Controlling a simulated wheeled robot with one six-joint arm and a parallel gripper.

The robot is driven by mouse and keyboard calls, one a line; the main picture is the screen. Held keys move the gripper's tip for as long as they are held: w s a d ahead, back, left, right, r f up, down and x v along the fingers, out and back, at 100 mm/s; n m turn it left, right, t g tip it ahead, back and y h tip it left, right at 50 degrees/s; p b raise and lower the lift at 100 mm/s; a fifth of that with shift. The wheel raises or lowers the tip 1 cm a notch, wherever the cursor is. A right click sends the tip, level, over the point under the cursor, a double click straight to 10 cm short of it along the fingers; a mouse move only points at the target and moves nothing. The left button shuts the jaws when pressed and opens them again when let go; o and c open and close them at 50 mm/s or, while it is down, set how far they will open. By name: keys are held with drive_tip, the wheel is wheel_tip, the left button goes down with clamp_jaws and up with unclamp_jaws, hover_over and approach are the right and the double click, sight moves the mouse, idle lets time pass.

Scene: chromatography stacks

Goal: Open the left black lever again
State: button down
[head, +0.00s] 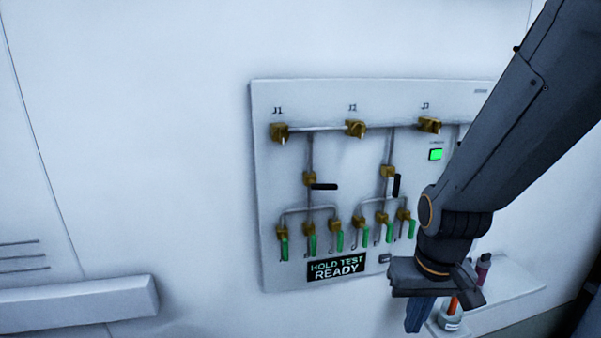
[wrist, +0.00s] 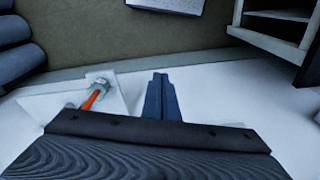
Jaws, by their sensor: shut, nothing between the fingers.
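The left black lever (head: 324,187) lies horizontal, pointing right from its brass valve (head: 309,179) on the wall panel. The right black lever (head: 397,185) stands vertical beside its brass valve (head: 388,172). My gripper (head: 416,318) is at the lower right of the panel, pointing down, well apart from both levers. In the wrist view my gripper (wrist: 160,97) has its fingers together with nothing between them. Neither lever shows in the wrist view.
The panel (head: 345,240) has several green levers (head: 312,244) in a lower row and a sign (head: 336,268) reading "HOLD TEST READY". A green light (head: 435,155) glows at upper right. A small shelf (head: 515,290) holds a jar with an orange item (head: 453,307) near my gripper.

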idle(0.3)
drive_tip(key=w+a+r+n+t+b, duration=0.1)
drive_tip(key=w+a+r, duration=0.3)
drive_tip(key=w+r, duration=0.4)
drive_tip(key=w+a+r+n, duration=0.1)
drive_tip(key=w+a+r, duration=0.35)
drive_tip(key=r, duration=0.65)
drive_tip(key=a+r, duration=0.2)
drive_tip(key=r, duration=0.7)
drive_tip(key=w+a+r+n+y, duration=0.1)
drive_tip(key=a+r, duration=0.2)
drive_tip(key=r, duration=0.6)
drive_tip(key=shift+t, duration=0.3)
drive_tip(key=shift+w+a+f, duration=0.1)
drive_tip(key=p, duration=0.3)
hover_over(324, 187)
drive_tip(key=d, duration=0.2)
wheel_tip(324, 187, down, 12)
drive_tip(key=shift+w+a+f, duration=0.15)
drive_tip(key=shift+a+f, duration=0.05)
drive_tip(key=shift+f, duration=0.45)
